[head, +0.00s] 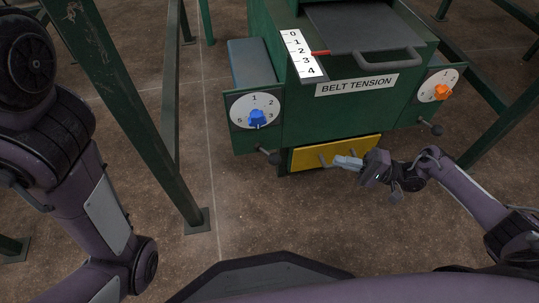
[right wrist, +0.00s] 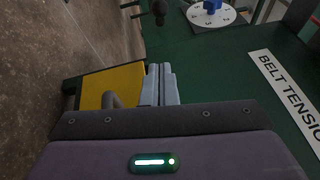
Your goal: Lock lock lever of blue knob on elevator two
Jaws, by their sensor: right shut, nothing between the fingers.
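The blue knob (head: 257,118) sits on a white numbered dial on the left front of the green machine. It also shows at the top of the right wrist view (right wrist: 211,5). Its lock lever (head: 271,157), dark with a round end, sticks out below the dial; a dark round end also shows in the right wrist view (right wrist: 159,12). My right gripper (head: 340,161) is shut and empty, in front of the yellow panel, right of and apart from the lever. Its closed fingers (right wrist: 162,82) show in the right wrist view. My left gripper is out of view.
The yellow panel (head: 358,147) has a handle near my right fingers. An orange knob (head: 441,91) with its own dark lever (head: 436,129) is on the right. A tray handle (head: 390,58) juts out above the BELT TENSION label (head: 356,85). A green post (head: 133,95) stands left.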

